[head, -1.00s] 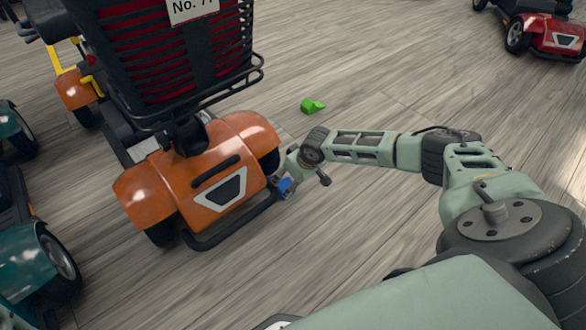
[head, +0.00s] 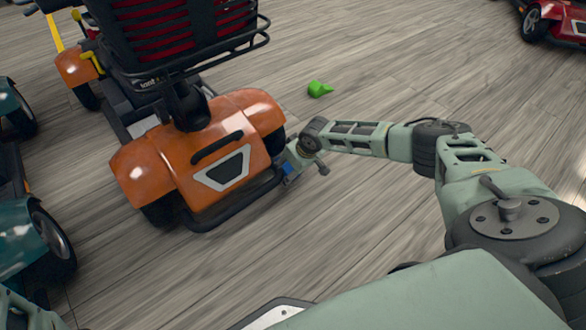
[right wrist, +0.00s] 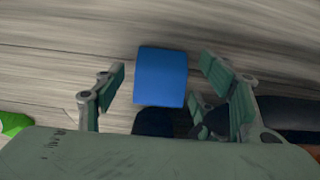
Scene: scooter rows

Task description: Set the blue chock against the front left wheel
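In the right wrist view the blue chock (right wrist: 160,77) lies between the two fingers of my right gripper (right wrist: 165,88). The fingers stand apart, with a gap visible on both sides of the chock. I cannot tell whether the chock touches the wheel. My left gripper is out of view.
A green chock (head: 319,89) lies on the floor behind my right forearm.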

